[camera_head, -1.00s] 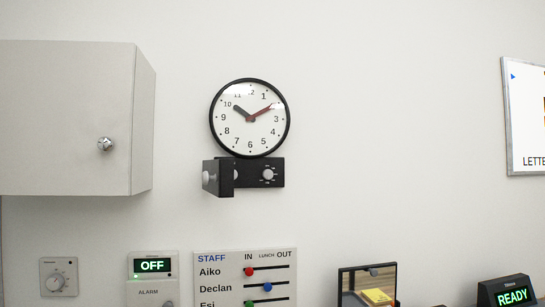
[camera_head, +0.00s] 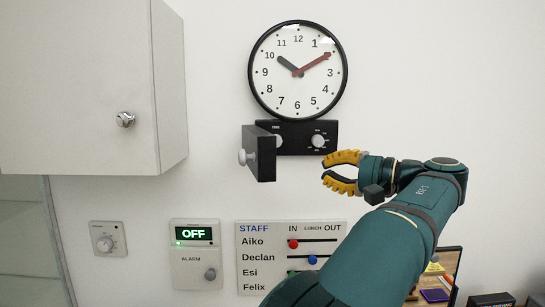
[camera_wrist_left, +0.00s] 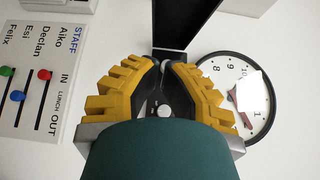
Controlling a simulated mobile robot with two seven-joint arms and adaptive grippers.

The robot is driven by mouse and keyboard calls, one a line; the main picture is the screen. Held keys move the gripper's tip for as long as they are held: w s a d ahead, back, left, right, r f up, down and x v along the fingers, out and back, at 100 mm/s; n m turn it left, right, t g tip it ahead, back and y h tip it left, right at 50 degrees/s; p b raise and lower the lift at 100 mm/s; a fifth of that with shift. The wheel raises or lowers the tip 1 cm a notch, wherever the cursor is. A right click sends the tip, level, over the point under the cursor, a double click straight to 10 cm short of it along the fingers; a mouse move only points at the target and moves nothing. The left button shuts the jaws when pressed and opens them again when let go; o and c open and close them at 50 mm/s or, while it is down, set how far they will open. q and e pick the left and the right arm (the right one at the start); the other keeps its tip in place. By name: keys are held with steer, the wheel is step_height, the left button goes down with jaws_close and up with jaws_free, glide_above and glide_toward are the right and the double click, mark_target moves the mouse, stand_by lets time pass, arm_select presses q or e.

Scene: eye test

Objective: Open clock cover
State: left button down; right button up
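The black control box (camera_head: 297,139) is mounted on the wall below the round clock (camera_head: 298,72). Its dark cover (camera_head: 265,160) stands swung out from the box's left part, with a pale knob (camera_head: 242,157) on its left face. A dial (camera_head: 318,141) shows on the box's uncovered right part. In the left wrist view, the cover (camera_wrist_left: 185,22) is at the top and the dial (camera_wrist_left: 165,110) shows between the fingers. My left gripper (camera_head: 326,169) is open and empty, right of the cover and just below the box, apart from the cover. My right gripper is out of view.
A wall cabinet (camera_head: 80,85) with a round knob hangs at the left. Below are a thermostat (camera_head: 108,238), an alarm panel (camera_head: 195,262) reading OFF and a staff board (camera_head: 262,285) with sliders. The wall right of the clock is bare.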

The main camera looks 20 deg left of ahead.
mark_target(269, 155)
arm_select(q)
steer(key=shift+n+y, duration=0.3)
steer(key=shift+n, duration=0.2)
steer(key=a, duration=0.3)
steer(key=a+r+b, duration=0.1)
steer(key=a, duration=0.3)
steer(key=a+r, duration=0.1)
steer(key=a, duration=0.3)
steer(key=shift+s+a+r, duration=0.1)
steer(key=shift+a+r, duration=0.1)
steer(key=shift+s+a+b, duration=0.3)
steer(key=shift+a+b, duration=0.05)
steer(key=shift+a, duration=0.2)
